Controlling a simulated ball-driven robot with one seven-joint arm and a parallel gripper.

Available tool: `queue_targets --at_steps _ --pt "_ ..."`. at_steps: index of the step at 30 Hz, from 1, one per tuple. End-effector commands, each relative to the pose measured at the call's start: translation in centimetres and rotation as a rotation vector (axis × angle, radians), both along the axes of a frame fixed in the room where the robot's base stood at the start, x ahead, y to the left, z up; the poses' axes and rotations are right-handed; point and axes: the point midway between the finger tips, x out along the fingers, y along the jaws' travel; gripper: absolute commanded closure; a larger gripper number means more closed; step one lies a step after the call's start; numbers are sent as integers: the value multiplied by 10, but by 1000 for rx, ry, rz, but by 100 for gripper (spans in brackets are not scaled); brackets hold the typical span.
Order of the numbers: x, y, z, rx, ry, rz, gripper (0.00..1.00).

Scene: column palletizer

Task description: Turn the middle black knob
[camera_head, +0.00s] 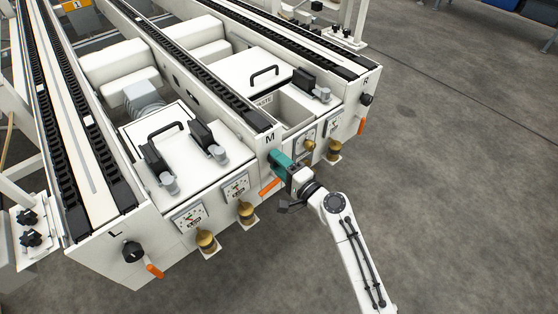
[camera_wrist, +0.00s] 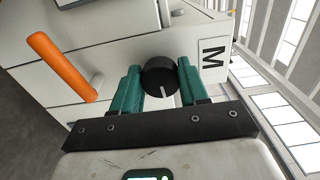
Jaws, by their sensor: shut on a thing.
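The middle black knob (camera_wrist: 159,77) sits on the white panel beside the M label (camera_wrist: 213,60) in the wrist view. It has a white pointer line on its face. My gripper (camera_wrist: 160,84) has its two green fingers on either side of the knob, shut on it. In the head view my gripper (camera_head: 277,160) reaches the front panel just below the M label (camera_head: 270,137), and its fingers hide the knob there. An orange handle (camera_wrist: 62,66) stands out from the panel to the left of the knob in the wrist view.
The left black knob (camera_head: 132,251) by the L and the right black knob (camera_head: 367,99) by the R have orange handles near them. Dial gauges (camera_head: 236,186) and brass fittings (camera_head: 246,210) stick out from the front. The floor (camera_head: 450,200) to the right is clear.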

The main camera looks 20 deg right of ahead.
Motion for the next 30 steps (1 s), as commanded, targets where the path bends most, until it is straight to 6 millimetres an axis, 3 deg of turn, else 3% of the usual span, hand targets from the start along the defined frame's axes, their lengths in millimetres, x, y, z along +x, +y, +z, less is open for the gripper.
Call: queue_targets --at_steps 12,30 --pt "0 -1 0 197 66 -2 87" --pt "0 -1 -1 230 77 -3 87"
